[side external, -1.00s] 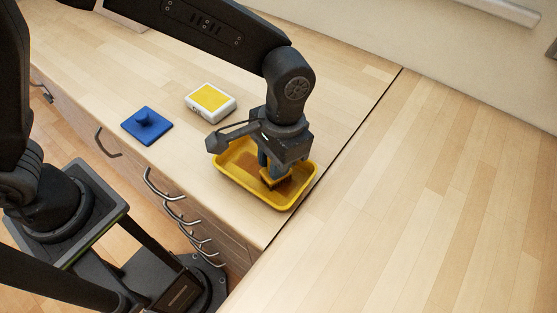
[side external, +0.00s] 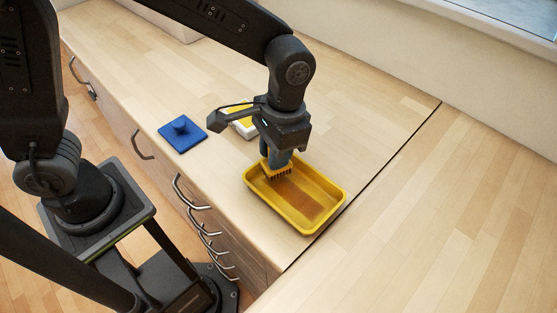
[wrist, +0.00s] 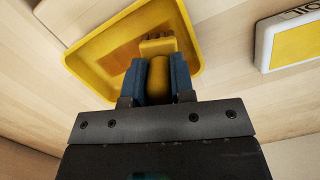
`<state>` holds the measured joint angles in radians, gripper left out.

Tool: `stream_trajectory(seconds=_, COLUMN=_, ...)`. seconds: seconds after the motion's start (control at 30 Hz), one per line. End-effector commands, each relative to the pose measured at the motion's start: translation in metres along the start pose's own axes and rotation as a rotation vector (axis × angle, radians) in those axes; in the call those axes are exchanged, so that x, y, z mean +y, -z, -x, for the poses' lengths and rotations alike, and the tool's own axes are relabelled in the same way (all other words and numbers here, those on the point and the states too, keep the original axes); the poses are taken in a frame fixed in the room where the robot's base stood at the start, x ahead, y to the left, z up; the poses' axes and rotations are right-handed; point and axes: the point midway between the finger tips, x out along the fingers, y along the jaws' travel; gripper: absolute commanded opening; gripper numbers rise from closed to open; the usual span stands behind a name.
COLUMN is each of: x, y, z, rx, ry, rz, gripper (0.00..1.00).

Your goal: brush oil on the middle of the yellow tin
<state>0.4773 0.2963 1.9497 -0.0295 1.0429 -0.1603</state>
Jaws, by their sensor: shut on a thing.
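The yellow tin (side external: 333,209) is a shallow rectangular tray on the wooden counter. A brownish oil patch (side external: 302,198) shows across the middle of its floor, and also in the wrist view (wrist: 128,52). My gripper (side external: 277,158) is shut on a yellow brush (side external: 274,169) with dark bristles pointing down. The brush hangs over the left end of the tin in the side view, beside the patch; I cannot tell whether the bristles touch the floor. In the wrist view the brush head (wrist: 157,46) shows beyond my blue fingertips, with the handle between them.
A blue square with a knob (side external: 181,134) lies on the counter left of the tin. A white box with a yellow top (side external: 240,122) stands behind my gripper, partly hidden. Drawer handles line the counter front. The counter right of the tin is clear.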

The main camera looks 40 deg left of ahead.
Motion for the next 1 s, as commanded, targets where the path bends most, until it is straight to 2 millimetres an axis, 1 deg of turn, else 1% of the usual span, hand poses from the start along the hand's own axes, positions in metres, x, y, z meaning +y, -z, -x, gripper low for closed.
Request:
stream_trajectory(seconds=0.2, x=0.0, y=-0.003, z=0.021, rx=0.004, ry=-0.001, rz=0.0, gripper=0.01)
stream_trajectory(seconds=0.53, x=0.0, y=-0.007, z=0.049, rx=0.002, ry=0.0, rz=0.0, gripper=0.01)
stream_trajectory(seconds=0.67, x=0.0, y=-0.008, z=0.053, rx=0.0, ry=0.0, rz=0.0, gripper=0.01)
stream_trajectory(seconds=1.0, x=0.0, y=-0.008, z=0.053, rx=0.0, ry=0.0, rz=0.0, gripper=0.01)
